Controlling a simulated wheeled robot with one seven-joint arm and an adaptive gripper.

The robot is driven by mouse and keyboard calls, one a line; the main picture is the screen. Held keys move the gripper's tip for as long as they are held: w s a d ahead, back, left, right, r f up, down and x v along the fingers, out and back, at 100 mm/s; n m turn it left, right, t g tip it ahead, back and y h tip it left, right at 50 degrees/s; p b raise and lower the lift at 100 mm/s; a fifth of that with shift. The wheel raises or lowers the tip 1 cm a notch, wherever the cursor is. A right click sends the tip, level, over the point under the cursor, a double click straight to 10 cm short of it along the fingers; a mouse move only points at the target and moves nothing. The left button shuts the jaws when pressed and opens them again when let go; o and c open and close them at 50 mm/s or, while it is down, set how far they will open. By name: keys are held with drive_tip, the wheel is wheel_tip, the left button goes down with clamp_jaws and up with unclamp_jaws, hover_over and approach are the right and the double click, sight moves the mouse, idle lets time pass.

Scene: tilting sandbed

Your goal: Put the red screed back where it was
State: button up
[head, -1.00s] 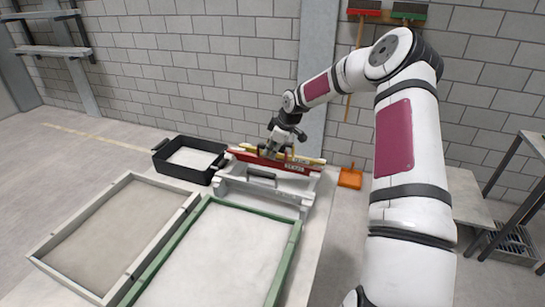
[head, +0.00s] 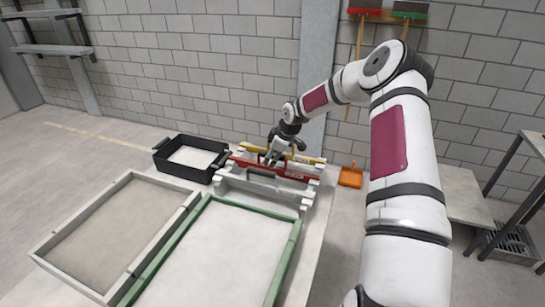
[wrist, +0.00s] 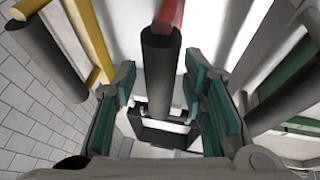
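The red screed (head: 296,174) sits in the white rack (head: 306,198), between a yellow screed (head: 309,158) behind and a grey one (head: 262,187) in front. In the wrist view its red end (wrist: 169,14) and dark handle (wrist: 160,70) show. My gripper (head: 275,158) is just above the screed at the rack. In the wrist view, its teal-padded fingers (wrist: 166,108) stand apart on both sides of the handle, with visible gaps. The gripper is open. The slots under the screed's ends are too small to see clearly.
A black tray of pale sand (head: 182,175) stands left of the rack. The green-framed sandbed (head: 150,268) and the grey-framed sandbed (head: 62,232) lie in front. An orange dustpan (head: 350,177) is on the right by the wall.

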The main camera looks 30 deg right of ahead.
drive_tip(key=shift+r, duration=0.3)
drive_tip(key=v, duration=1.1)
drive_tip(key=s+a+r+m+g+h, duration=0.1)
drive_tip(key=s+a+r+m+h, duration=0.2)
drive_tip(key=s+a+r, duration=1.3)
drive_tip(key=s+a+r+m, duration=0.1)
drive_tip(key=s+a, duration=0.2)
drive_tip(key=s, duration=0.4)
drive_tip(key=s+a+r+m+t+y, duration=0.1)
drive_tip(key=s+a+r+m, duration=0.1)
drive_tip(key=s, duration=0.5)
drive_tip(key=s+a+r+m, duration=0.2)
drive_tip(key=s+a, duration=0.2)
drive_tip(key=s, duration=0.2)
drive_tip(key=shift+s+a+t+y, duration=0.35)
drive_tip(key=shift+s+t+y, duration=0.05)
